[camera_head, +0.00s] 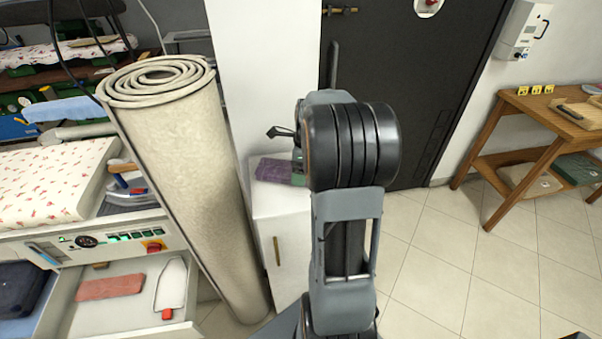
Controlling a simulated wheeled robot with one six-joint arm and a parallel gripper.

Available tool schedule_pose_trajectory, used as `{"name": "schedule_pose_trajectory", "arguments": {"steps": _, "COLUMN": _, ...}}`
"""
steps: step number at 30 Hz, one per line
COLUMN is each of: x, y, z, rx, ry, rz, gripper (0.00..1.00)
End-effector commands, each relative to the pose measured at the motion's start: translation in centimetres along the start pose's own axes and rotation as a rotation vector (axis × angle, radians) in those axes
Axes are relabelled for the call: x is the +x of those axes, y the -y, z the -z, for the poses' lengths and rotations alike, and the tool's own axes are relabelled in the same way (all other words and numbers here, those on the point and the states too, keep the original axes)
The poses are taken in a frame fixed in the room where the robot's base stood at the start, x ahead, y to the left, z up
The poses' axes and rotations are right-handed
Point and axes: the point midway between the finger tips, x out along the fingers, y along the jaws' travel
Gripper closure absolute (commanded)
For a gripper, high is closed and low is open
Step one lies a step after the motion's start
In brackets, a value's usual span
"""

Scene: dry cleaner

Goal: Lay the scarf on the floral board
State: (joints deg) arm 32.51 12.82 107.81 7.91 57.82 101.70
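A folded purple cloth (272,171), likely the scarf, lies on top of a white cabinet (286,210), left of my arm. Its right end is partly hidden by my arm. A floral board (45,185) with a white cover and small red flowers is at the left, on a unit with a control panel. My gripper (281,133) shows only as a small dark part sticking out left of my arm, above the cloth. The arm hides the rest, so its opening does not show.
A tall rolled carpet (185,180) stands between the floral board and the cabinet. An open drawer (125,295) juts out below the board. Irons (125,190) sit at the board's right end. A wooden table (560,125) is right; tiled floor (440,260) is clear.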

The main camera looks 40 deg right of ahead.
Motion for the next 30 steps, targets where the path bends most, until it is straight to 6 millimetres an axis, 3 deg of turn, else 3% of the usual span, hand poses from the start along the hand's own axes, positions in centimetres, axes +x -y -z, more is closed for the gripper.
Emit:
{"name": "schedule_pose_trajectory", "arguments": {"steps": 4, "x": 1.03, "y": -0.01, "z": -0.02, "rx": -0.001, "ry": 0.0, "rz": 0.0, "gripper": 0.0}}
{"name": "schedule_pose_trajectory", "arguments": {"steps": 12, "x": 1.19, "y": 0.01, "z": -0.02, "rx": -0.001, "ry": 0.0, "rz": 0.002, "gripper": 0.0}}
{"name": "schedule_pose_trajectory", "arguments": {"steps": 24, "x": 1.13, "y": 0.02, "z": -0.02, "rx": -0.001, "ry": 0.0, "rz": 0.002, "gripper": 0.38}}
{"name": "schedule_pose_trajectory", "arguments": {"steps": 30, "x": 1.06, "y": 0.03, "z": -0.03, "rx": -0.001, "ry": 0.0, "rz": 0.003, "gripper": 0.39}}
